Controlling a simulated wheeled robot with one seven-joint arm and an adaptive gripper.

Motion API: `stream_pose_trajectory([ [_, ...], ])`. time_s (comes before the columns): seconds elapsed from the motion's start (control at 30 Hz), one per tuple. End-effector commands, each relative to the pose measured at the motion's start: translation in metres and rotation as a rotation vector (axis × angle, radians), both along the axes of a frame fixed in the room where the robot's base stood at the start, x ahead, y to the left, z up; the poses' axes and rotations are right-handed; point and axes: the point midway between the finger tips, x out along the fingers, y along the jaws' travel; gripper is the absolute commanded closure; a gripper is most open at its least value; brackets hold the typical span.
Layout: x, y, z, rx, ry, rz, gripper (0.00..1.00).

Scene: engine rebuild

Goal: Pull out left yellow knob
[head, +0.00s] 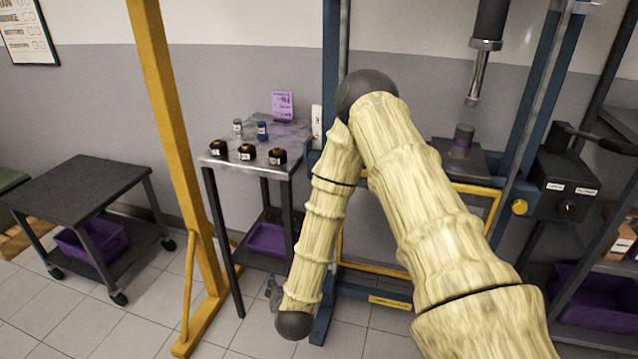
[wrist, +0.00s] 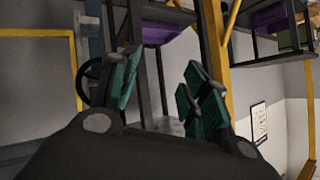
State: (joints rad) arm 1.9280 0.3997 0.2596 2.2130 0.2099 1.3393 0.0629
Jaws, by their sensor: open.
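A yellow knob (head: 519,207) sits on the right blue post of the press (head: 527,110). No knob shows on the press's left post, much of which my arm covers. My gripper (head: 272,290) shows only as a small grey part beside the lower end of my arm, low near the left post's foot. In the wrist view my gripper (wrist: 160,75) has its teal-padded fingers spread apart with nothing between them. No yellow knob can be made out in the wrist view.
A metal side table (head: 262,150) with several black parts and small jars stands left of the press. A yellow gantry post (head: 170,110) rises in front of it. A low cart (head: 80,185) stands further left. A control box (head: 568,183) is at the right.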

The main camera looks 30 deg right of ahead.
Motion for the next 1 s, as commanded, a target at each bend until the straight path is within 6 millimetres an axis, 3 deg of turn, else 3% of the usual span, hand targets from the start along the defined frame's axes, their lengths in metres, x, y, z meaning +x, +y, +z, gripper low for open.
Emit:
stream_pose_trajectory([
  [0.03, 0.027, -0.018, 0.02, 0.005, -0.095, -0.078, 0.54],
  [0.1, 0.055, -0.044, 0.054, 0.004, -0.218, -0.186, 0.54],
  [0.2, 0.083, -0.081, 0.101, 0.0, -0.375, -0.333, 0.54],
  [0.3, 0.097, -0.114, 0.142, -0.004, -0.499, -0.462, 0.54],
  [0.43, 0.103, -0.145, 0.178, -0.012, -0.605, -0.58, 0.54],
  [0.6, 0.105, -0.162, 0.197, -0.018, -0.659, -0.646, 0.54],
  [1.0, 0.137, -0.202, 0.2, -0.02, -0.663, -0.652, 0.54],
])
